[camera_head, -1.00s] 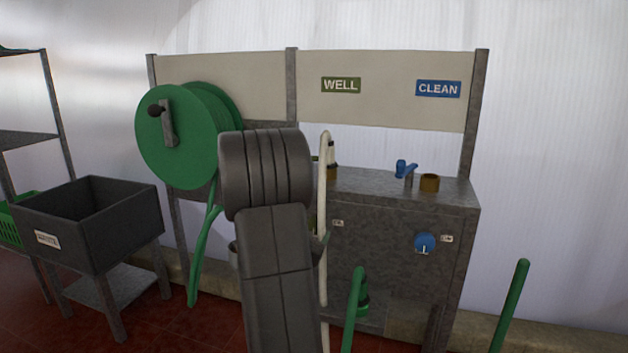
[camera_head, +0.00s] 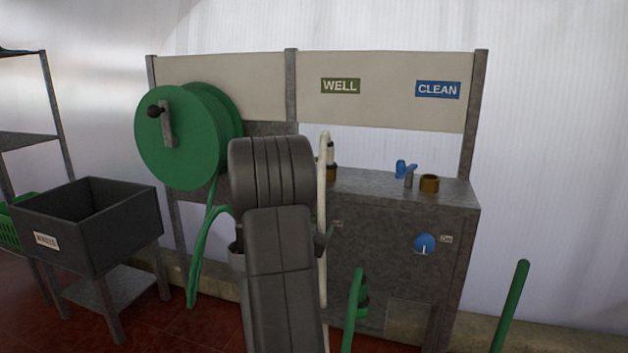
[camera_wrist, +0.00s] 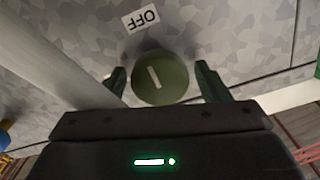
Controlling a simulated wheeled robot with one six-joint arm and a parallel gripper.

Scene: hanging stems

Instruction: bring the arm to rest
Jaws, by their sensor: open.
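My gripper (camera_wrist: 160,84) shows in the wrist view with its two dark green fingers apart. A round olive-green knob (camera_wrist: 172,82) with a pale line lies in the space between the fingertips. An OFF label (camera_wrist: 140,18) is on the grey panel above the knob. I cannot tell whether the fingers touch the knob; no gap is clearly closed. In the head view my dark arm stands in front of the grey cabinet (camera_head: 390,225), hiding its left part, the olive knob and my gripper.
A green hose reel (camera_head: 175,138) hangs at the left. A dark bin (camera_head: 120,235) stands on legs beside it. A blue knob (camera_head: 424,243) is on the cabinet front, with a blue tap (camera_head: 405,170) on top. A pale upright pipe (camera_head: 323,230) is close beside my arm.

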